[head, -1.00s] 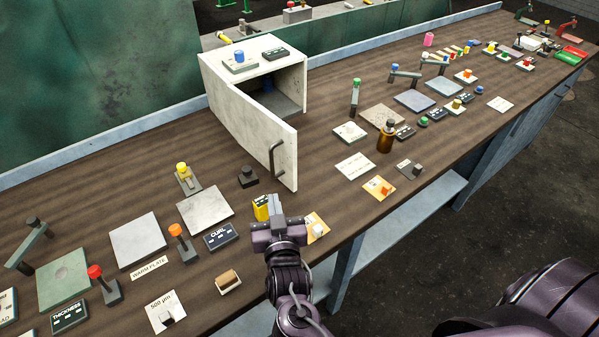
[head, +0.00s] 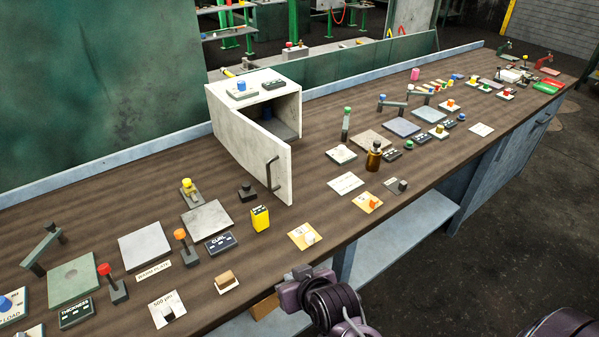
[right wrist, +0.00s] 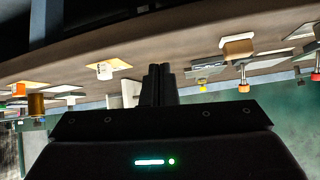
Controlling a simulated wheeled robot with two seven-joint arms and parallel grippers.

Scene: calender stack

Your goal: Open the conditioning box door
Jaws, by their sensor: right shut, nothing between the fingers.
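The conditioning box (head: 222,102) is a pale box at the back of the bench. The dark bar handle (head: 270,174) is on the door's outer face. My right gripper (head: 299,274) is shut and empty, by the bench's front edge, well apart from the door and handle. In the right wrist view its closed fingers (right wrist: 158,85) touch nothing. My left gripper is not in view.
An amber bottle (head: 373,158) stands to the right.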

